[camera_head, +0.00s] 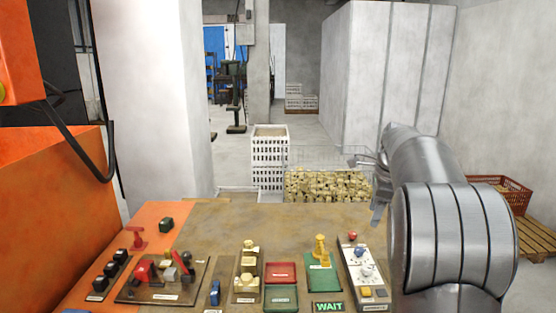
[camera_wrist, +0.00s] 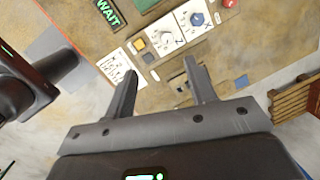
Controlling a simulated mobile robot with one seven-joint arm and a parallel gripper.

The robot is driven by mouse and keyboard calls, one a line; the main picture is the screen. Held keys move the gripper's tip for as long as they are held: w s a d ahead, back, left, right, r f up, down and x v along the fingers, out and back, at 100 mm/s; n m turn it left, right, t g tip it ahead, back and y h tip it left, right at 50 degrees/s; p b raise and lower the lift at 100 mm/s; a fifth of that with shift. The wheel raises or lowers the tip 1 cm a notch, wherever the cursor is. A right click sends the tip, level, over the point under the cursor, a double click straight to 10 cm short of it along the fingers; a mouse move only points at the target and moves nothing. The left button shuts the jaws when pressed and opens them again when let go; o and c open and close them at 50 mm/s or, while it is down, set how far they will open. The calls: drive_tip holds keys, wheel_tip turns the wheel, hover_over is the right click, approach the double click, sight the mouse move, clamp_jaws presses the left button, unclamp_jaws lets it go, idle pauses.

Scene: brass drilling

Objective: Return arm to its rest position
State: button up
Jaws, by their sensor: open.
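My arm (camera_head: 455,225) rises at the right of the head view, with its silver links bent above the right end of the workbench. My gripper (camera_head: 378,195) is partly hidden behind the arm there. In the wrist view its two grey fingers (camera_wrist: 160,66) are spread apart with nothing between them. Beyond the fingers is the brown bench top, with a white control panel (camera_wrist: 180,30) bearing knobs and square buttons. The same panel (camera_head: 362,270) stands at the bench's right side in the head view. The gripper appears apart from it.
The workbench (camera_head: 220,225) carries red and green trays (camera_head: 281,272), a yellow-topped fixture (camera_head: 320,250), a WAIT sign (camera_head: 328,307) and several small tools. An orange machine (camera_head: 60,220) borders the left. A bin of brass parts (camera_head: 328,186) and a red crate (camera_head: 503,192) stand behind.

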drive_tip(key=s+a+n+t, duration=0.1)
drive_tip(key=s+a+n, duration=0.3)
drive_tip(key=s, duration=0.5)
drive_tip(key=s+a+n+t, duration=0.1)
drive_tip(key=s+a+n, duration=0.1)
drive_tip(key=s+n, duration=0.5)
drive_tip(key=s+a+n+t, duration=0.1)
drive_tip(key=s+a+n, duration=0.25)
drive_tip(key=s, duration=0.65)
drive_tip(key=s+a+f+n+h, duration=0.1)
drive_tip(key=s+f+n, duration=0.3)
drive_tip(key=s+n, duration=0.2)
drive_tip(key=s, duration=0.2)
drive_tip(key=shift+s+a+f+t, duration=0.25)
drive_tip(key=shift+s+f+t, duration=0.05)
drive_tip(key=shift+s, duration=0.05)
drive_tip(key=shift+n, duration=0.25)
drive_tip(key=shift+c, duration=0.2)
